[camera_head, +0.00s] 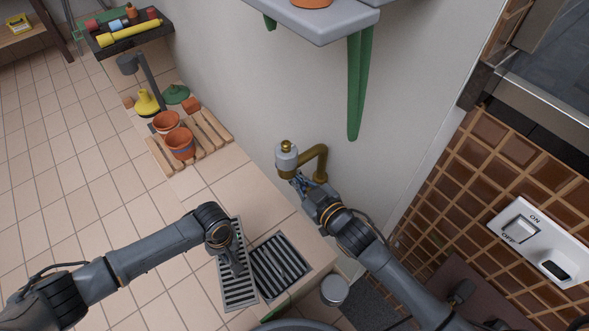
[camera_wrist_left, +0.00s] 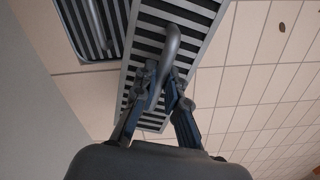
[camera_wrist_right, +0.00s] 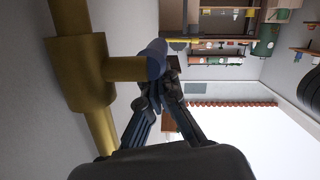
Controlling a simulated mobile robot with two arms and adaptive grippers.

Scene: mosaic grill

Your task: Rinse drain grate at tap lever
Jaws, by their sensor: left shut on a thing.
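A grey slatted drain grate (camera_head: 238,293) with a raised bar handle shows in the head view, lower centre. My left gripper (camera_head: 237,268) is shut on that handle; the grip also shows in the left wrist view (camera_wrist_left: 163,82), with the handle (camera_wrist_left: 172,45) between the fingers. Whether the grate touches the floor is unclear. A brass tap (camera_head: 316,165) with a grey-topped knob (camera_head: 286,158) stands at the wall. My right gripper (camera_head: 299,184) is just below it. In the right wrist view, the lever's blue-grey tip (camera_wrist_right: 156,58) is at my fingertips; the exact contact and finger gap are unclear.
A second dark slatted grate (camera_head: 280,266) lies right beside the held one. A small round grey canister (camera_head: 334,290) stands to its right. A wooden pallet (camera_head: 205,140) with terracotta pots is farther back. A grey shelf (camera_head: 325,22) overhangs the tap.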

